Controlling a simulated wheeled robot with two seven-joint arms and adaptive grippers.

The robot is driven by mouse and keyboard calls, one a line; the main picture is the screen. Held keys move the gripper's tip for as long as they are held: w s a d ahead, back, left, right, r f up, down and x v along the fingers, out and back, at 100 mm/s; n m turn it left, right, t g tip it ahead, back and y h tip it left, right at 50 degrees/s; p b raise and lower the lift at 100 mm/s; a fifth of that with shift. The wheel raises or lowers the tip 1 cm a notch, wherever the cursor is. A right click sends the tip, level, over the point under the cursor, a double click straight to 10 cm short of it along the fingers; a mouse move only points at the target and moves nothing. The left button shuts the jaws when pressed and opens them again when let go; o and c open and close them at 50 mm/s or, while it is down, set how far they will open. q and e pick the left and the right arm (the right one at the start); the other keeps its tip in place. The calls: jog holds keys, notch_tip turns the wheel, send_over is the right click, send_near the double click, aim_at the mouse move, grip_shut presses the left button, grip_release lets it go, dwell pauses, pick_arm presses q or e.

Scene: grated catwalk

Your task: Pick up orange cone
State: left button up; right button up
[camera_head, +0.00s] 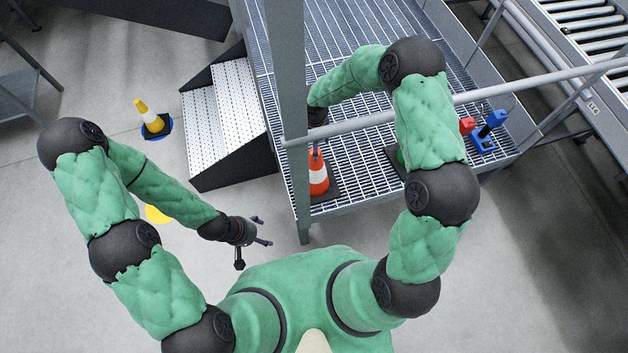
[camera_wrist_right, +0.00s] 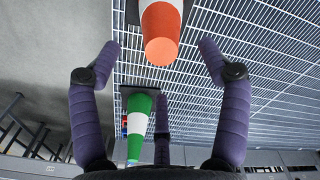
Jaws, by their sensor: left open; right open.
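The orange cone (camera_head: 318,178) has a white band and a dark base. It stands upright on the grated platform (camera_head: 345,205) near its front left corner, behind the post. My right gripper (camera_head: 317,143) is just above its tip, partly hidden by the handrail. In the right wrist view the cone (camera_wrist_right: 161,48) shows ahead between the spread purple fingers of my right gripper (camera_wrist_right: 160,58). Those fingers are open, with visible gaps on both sides of the cone. My left gripper (camera_head: 263,231) is open and empty, left of the platform and away from the cone.
A handrail (camera_head: 480,94) and a post (camera_head: 287,100) border the platform. A green cone (camera_wrist_right: 139,128) stands near the orange one, mostly hidden by my right arm in the head view. Blue (camera_head: 491,124) and red (camera_head: 467,126) objects are further right. A yellow cone (camera_head: 151,118) stands left of the steps (camera_head: 225,110).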

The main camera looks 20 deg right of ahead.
jog(key=b, duration=0.1)
send_over(315, 170)
jog(key=w, duration=0.3)
notch_tip(315, 170, down, 7)
jog(key=shift+d+r, duration=0.1)
jog(key=shift+d, duration=0.3)
grip_shut()
